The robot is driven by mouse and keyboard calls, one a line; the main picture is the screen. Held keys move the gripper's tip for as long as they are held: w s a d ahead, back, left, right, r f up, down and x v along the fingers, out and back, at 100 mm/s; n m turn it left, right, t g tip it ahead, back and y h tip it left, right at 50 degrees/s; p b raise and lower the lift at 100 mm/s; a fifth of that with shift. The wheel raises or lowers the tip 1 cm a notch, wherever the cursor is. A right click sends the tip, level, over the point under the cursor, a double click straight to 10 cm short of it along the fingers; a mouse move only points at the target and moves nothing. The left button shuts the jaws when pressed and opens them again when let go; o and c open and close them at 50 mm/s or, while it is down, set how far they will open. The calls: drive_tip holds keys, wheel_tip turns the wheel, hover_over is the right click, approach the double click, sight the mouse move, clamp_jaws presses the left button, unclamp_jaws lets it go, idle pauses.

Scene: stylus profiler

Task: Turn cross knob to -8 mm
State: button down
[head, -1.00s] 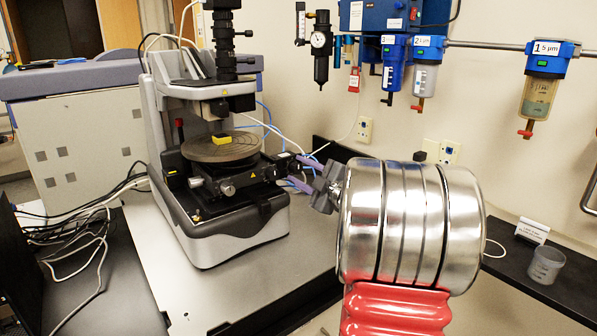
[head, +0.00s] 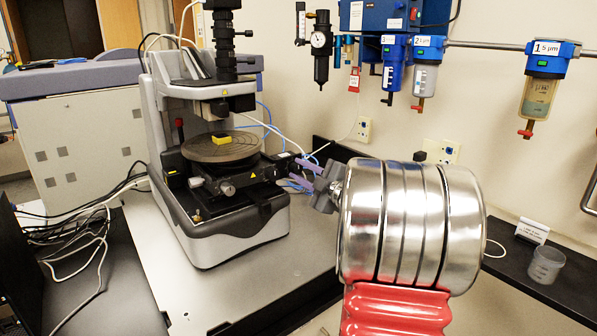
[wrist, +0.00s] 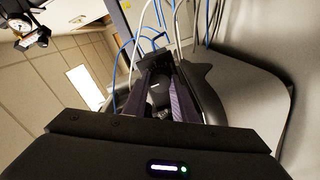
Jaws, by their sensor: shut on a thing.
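The stylus profiler (head: 215,225) stands on the grey table in the head view. It has a round stage (head: 220,150) with a small yellow block (head: 222,139) on top. The cross knob is at the right side of the stage base, where my gripper (head: 294,174) reaches in from the right. In the wrist view my gripper (wrist: 166,92) has its two purple fingers on either side of the dark knob (wrist: 158,92), and it is shut on it. The fingers hide much of the knob. I cannot read any scale or knob position.
White and blue cables (head: 268,125) run behind the profiler, close to my fingers. Filters (head: 540,90) hang on the wall. A clear cup (head: 545,265) stands on the black ledge at right.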

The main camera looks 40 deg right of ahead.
drive_tip(key=n, duration=0.6)
idle(0.5)
drive_tip(key=n, duration=0.5)
drive_tip(key=shift+n, duration=0.3)
drive_tip(key=c, duration=1.5)
unclamp_jaws()
drive_tip(key=shift+o, duration=0.2)
drive_tip(key=shift+s, duration=0.15)
drive_tip(key=s, duration=0.7)
drive_tip(key=shift+s+a, duration=0.35)
drive_tip(key=shift+a, duration=0.1)
drive_tip(key=shift+s, duration=0.15)
